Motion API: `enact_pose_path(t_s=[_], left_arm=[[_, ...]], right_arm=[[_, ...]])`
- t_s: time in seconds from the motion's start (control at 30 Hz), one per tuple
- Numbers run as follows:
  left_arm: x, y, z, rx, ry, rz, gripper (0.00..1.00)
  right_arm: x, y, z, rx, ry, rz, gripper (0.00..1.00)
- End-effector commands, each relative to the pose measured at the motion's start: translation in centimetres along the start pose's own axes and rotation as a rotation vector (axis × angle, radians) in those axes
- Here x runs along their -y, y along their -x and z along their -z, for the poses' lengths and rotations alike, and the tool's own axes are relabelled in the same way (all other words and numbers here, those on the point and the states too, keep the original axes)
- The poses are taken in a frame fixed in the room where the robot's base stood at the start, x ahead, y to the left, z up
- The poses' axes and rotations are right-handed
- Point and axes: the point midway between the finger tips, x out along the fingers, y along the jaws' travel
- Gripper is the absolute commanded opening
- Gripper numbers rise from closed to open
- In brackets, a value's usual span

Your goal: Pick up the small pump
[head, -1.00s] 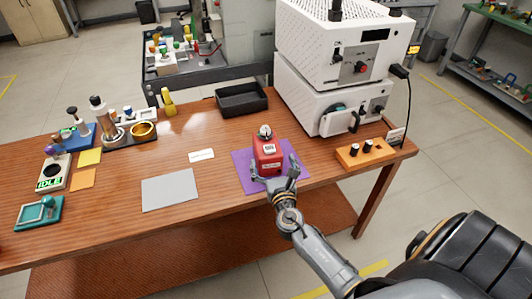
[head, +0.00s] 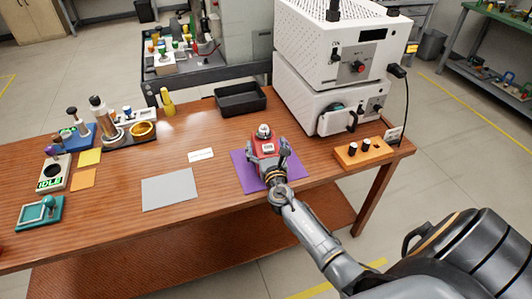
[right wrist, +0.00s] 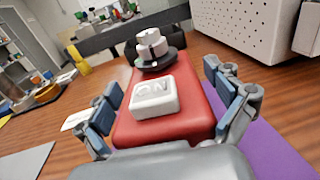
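The small pump (head: 267,144) is a red box with a white ON button and a pale knob on a dark base; I take this red device to be the pump. It stands on a purple mat (head: 242,174) near the table's front edge. In the right wrist view the pump (right wrist: 192,112) fills the middle. My right gripper (head: 268,160) is open around it, with one finger on each side; it also shows in the right wrist view (right wrist: 165,100). I cannot tell whether the fingers touch the pump. My left gripper is not in view.
Behind stand a black tray (head: 241,112) and a white stacked machine (head: 345,105). An orange block with two knobs (head: 362,160) is to the right. A grey mat (head: 170,189) lies left, beside free wood. Several small devices stand at the far left.

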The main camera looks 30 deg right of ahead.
Motion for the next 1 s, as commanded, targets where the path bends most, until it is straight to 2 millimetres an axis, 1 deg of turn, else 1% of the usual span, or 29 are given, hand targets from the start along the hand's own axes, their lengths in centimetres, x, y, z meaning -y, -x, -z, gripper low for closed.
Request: enact_pose_path(t_s=[0.03,0.3,0.67,0.77,0.93,1.0], left_arm=[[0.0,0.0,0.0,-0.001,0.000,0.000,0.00],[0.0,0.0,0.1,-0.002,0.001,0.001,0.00],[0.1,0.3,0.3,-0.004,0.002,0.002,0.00],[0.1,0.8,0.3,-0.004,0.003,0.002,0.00],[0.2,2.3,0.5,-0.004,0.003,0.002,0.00],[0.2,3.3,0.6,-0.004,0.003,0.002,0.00]], right_arm=[[0.0,0.0,0.0,0.000,0.001,0.000,0.65],[0.0,0.0,0.0,0.000,0.000,0.000,0.11],[0.0,-0.1,-0.6,0.004,-0.001,0.001,0.11],[0.0,-0.1,-1.4,0.005,0.000,0.001,0.11],[0.0,-0.1,-4.0,0.007,-0.002,0.000,0.11],[-0.5,0.8,-5.1,0.005,-0.003,-0.001,0.11]])
